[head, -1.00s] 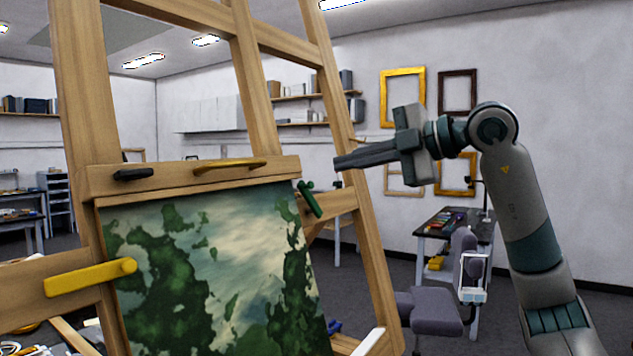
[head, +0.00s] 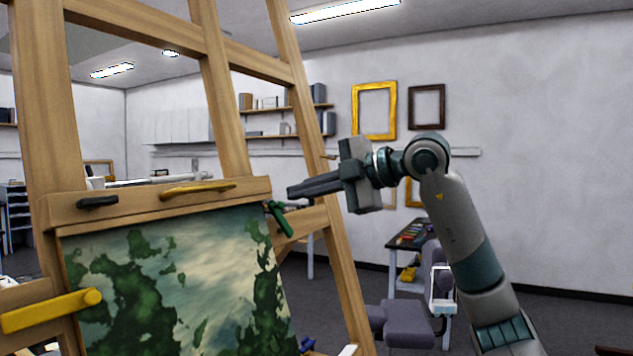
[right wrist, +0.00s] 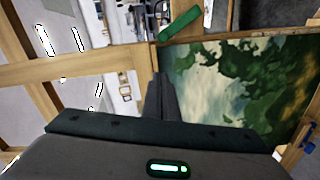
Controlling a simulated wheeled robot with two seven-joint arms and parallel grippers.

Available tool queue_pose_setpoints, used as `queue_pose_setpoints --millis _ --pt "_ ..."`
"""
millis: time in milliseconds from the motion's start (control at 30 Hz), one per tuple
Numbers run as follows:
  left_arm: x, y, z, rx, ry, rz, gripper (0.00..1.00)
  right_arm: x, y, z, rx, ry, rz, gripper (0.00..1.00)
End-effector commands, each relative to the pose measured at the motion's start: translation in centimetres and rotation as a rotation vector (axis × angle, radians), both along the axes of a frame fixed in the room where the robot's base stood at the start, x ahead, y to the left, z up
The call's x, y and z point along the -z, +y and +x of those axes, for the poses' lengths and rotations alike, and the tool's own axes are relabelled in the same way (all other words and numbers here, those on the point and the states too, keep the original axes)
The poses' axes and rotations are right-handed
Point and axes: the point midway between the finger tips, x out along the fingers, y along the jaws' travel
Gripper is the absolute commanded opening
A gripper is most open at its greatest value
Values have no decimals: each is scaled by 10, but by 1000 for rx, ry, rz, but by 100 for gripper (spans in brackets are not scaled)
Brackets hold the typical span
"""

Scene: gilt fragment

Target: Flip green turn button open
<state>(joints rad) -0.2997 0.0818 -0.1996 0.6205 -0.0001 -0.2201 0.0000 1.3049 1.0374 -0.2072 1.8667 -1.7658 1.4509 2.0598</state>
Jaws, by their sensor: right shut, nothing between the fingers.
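The green turn button (head: 279,218) sits tilted at the upper right corner of the landscape painting (head: 180,275), by the end of the easel's top bar. It also shows at the top of the right wrist view (right wrist: 180,24). My right gripper (head: 291,191) is shut and empty. Its fingertips are just above and slightly right of the button in the head view, with a small gap in the picture. In the right wrist view its dark fingers (right wrist: 159,97) point toward the painting's edge, below the button. My left gripper is not in view.
A yellow turn button (head: 50,311) lies across the painting's left edge. A black one (head: 97,202) and an ochre one (head: 198,189) are on the wooden top bar (head: 140,207). The easel's right post (head: 318,165) stands close behind my fingers.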

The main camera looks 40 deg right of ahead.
Motion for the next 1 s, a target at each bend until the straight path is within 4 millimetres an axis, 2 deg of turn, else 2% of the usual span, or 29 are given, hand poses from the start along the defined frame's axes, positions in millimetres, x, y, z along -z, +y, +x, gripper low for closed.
queue_pose_setpoints --millis 33,300,400,600,1000 --pt "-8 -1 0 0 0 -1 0 0 5 9 -3 3 1 0" --pt "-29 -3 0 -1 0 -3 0 13 18 50 0 3 2 0" --pt "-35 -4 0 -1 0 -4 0 17 6 56 2 2 2 0" --pt "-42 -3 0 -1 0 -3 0 23 -8 64 0 1 2 0" --pt "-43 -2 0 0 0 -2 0 27 -12 67 -1 0 0 0"
